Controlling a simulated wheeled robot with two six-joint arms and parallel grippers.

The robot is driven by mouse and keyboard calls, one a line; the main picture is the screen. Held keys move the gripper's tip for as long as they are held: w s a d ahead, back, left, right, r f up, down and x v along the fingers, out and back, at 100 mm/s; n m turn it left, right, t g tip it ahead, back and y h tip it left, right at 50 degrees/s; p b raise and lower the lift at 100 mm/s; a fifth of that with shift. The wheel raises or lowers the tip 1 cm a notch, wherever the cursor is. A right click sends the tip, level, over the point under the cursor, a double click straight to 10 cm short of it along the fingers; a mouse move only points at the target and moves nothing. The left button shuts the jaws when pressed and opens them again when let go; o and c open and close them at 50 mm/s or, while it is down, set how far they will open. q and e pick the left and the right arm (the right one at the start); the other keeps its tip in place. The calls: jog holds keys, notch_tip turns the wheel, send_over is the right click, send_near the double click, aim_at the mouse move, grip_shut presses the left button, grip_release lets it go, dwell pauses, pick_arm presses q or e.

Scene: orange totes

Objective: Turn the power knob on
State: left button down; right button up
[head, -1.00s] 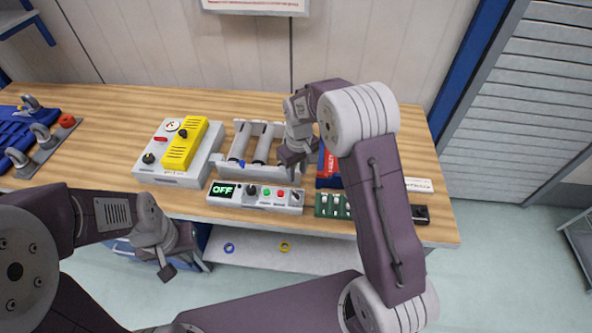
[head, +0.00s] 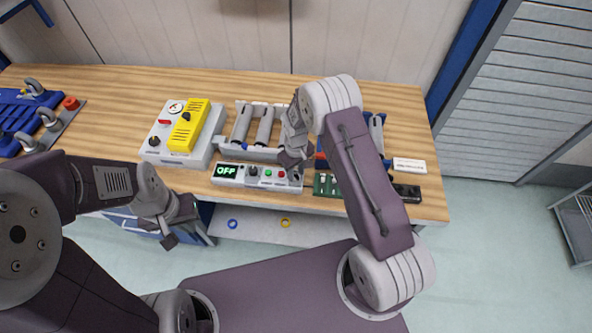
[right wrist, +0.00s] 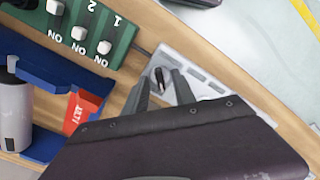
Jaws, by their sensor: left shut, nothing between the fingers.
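The white control panel (head: 262,183) lies along the table's front edge; its green-lit display (head: 228,172) reads OFF. A dark knob (head: 253,171) sits beside the display, followed by a green button (head: 268,173) and a red button (head: 281,174). In the right wrist view another dark knob (right wrist: 159,79) stands near the panel's end. My right gripper (head: 294,164) is over that right end; in its wrist view the fingers (right wrist: 160,83) are apart with this knob between them. I cannot tell whether they touch it. My left gripper (head: 170,241) is shut and empty, in front of the table.
A grey box with a yellow cover (head: 190,125) stands left of the panel. A grey rack with cylinders (head: 250,152) is behind it. A green switch board (right wrist: 95,30) and a blue-and-red item (right wrist: 85,105) are close to the right gripper. Bare table lies at the back.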

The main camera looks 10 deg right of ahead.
jog(key=shift+c, duration=0.3)
grip_shut()
jog(key=m+b, duration=0.1)
jog(key=m, duration=0.2)
jog(key=m+b, duration=0.1)
jog(key=m, duration=0.2)
jog(key=shift+m, duration=0.4)
jog(key=m+b, duration=0.1)
jog(key=m, duration=1)
jog(key=shift+w+b, duration=0.1)
jog(key=shift+b, duration=0.2)
